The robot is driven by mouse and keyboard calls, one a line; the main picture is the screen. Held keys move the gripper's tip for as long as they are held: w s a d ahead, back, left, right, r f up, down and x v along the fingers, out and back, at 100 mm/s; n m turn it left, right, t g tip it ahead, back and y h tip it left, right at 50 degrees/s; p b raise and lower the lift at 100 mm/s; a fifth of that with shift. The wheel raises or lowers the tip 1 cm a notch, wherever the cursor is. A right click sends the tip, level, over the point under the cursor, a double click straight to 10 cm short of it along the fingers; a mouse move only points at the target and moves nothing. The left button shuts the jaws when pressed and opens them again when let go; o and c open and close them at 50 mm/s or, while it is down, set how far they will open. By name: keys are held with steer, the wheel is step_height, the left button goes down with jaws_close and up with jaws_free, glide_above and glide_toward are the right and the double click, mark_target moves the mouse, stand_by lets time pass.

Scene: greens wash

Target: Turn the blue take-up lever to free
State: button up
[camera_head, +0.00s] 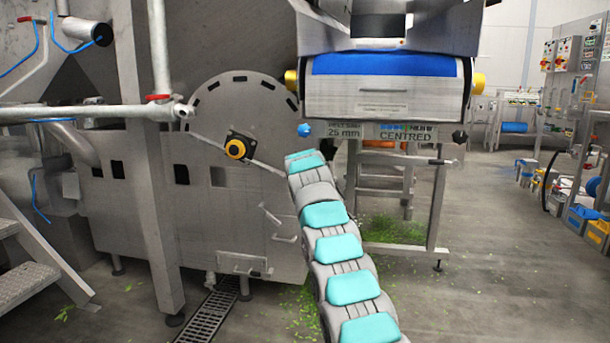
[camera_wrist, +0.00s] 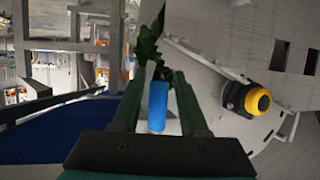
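The blue take-up lever (camera_wrist: 158,105) shows as an upright blue cylinder in the middle of the wrist view. My gripper (camera_wrist: 160,74) is open, with one dark green finger on each side of the lever. A narrow gap seems to show on both sides, but I cannot tell whether the fingers touch it. In the head view a small blue part (camera_head: 304,130), which looks like the lever's end, sits just above the end of my arm, left of the roller unit. My fingers cannot be made out there.
A yellow-capped bearing (camera_head: 235,149) sits on the steel plate, also large at right in the wrist view (camera_wrist: 257,101). The blue belt (camera_head: 385,64) and its roller unit are above right. A steel pipe (camera_head: 90,113) crosses at left. Open floor (camera_head: 500,210) lies to the right.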

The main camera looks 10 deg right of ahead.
steer(key=shift+o, duration=0.3)
steer(key=shift+s+r, duration=0.1)
steer(key=shift+b+v, duration=1.05)
steer(key=shift+v, duration=0.15)
steer(key=shift+s+r, duration=0.2)
steer(key=shift+s, duration=0.15)
steer(key=shift+v, duration=2.2)
steer(key=shift+a, duration=0.1)
